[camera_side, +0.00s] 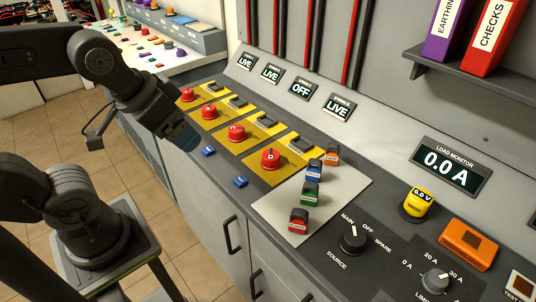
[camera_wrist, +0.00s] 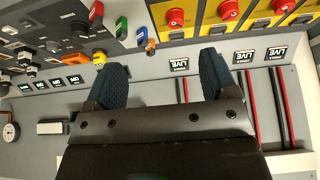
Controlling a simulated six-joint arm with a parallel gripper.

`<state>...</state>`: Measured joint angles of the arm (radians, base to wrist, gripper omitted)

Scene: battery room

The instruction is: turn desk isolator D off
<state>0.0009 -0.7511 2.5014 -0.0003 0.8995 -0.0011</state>
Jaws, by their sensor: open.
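Several red rotary knobs on yellow plates stand in a row on the grey desk in the side view. The nearest, rightmost knob (camera_side: 270,158) seems to be isolator D, but its letter is too small to read surely. The display behind it (camera_side: 337,106) reads LIVE. Red knobs also show at the top of the wrist view, one of them right of centre (camera_wrist: 174,18); I cannot tell which is D there. My gripper (camera_side: 183,138) is open and empty, above the desk's front edge near the left knobs, apart from them. Its two blue pads (camera_wrist: 163,66) show in the wrist view.
Small coloured blocks, such as a green one (camera_side: 311,194), stand on a pale mat (camera_side: 336,190) right of the nearest knob. Two small blue items (camera_side: 240,182) lie along the front edge. A yellow meter (camera_side: 416,204) and black selectors (camera_side: 353,239) are further right.

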